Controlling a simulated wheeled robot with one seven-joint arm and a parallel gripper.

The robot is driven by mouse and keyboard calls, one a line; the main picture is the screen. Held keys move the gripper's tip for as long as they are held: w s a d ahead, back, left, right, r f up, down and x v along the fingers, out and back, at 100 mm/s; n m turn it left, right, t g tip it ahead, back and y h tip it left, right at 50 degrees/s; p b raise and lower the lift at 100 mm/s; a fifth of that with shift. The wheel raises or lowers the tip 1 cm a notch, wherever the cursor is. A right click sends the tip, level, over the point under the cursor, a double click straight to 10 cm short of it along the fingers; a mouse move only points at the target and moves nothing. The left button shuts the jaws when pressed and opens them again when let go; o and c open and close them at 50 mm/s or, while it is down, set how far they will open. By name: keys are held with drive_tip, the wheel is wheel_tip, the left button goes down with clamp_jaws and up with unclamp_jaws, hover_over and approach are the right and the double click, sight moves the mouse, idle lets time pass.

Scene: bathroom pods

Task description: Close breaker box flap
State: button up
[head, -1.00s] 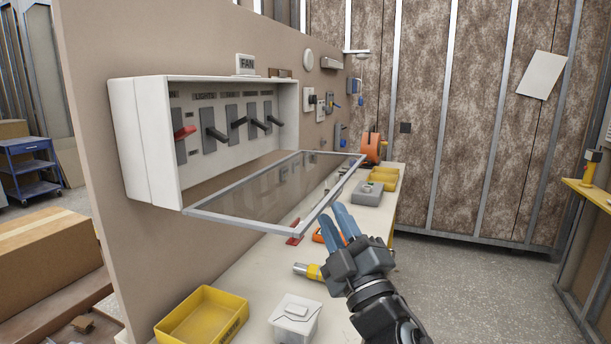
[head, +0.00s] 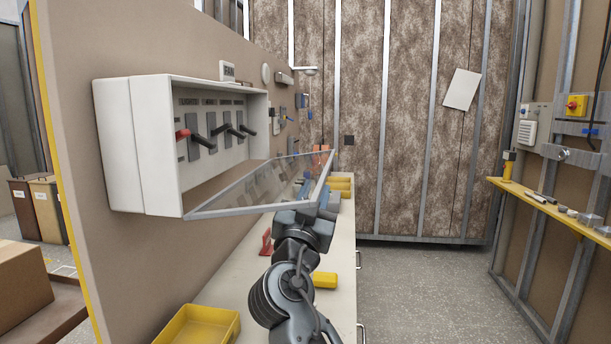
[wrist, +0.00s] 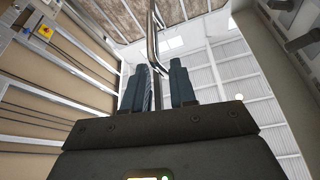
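The white breaker box (head: 155,150) is mounted on the brown wall panel at left in the head view, with a red-handled switch and several dark ones inside. Its clear, grey-framed flap (head: 250,187) hangs open from the bottom edge, sticking out and tilted slightly up. My gripper (head: 315,194) is at the flap's outer right end, with one blue finger seen through the pane. In the wrist view its fingers (wrist: 160,66) stand apart, and the flap's metal frame (wrist: 152,35) runs near the gap between the tips. Whether it touches them I cannot tell.
A workbench (head: 235,272) below holds a yellow bin (head: 200,325), a red item (head: 267,242) and more yellow trays (head: 341,187) farther back. Open floor (head: 420,290) lies to the right, before a yellow shelf (head: 550,208). A cardboard box (head: 20,285) stands at lower left.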

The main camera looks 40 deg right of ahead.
sight(321, 167)
drive_tip(key=p+x, duration=0.2)
drive_tip(key=x, duration=0.4)
drive_tip(key=shift+w+d+r+p, duration=0.15)
drive_tip(key=shift+w+r+p, duration=0.1)
drive_tip(key=shift+r+p, duration=0.05)
drive_tip(key=shift+w+d, duration=0.25)
drive_tip(key=shift+d, duration=0.2)
clamp_jaws()
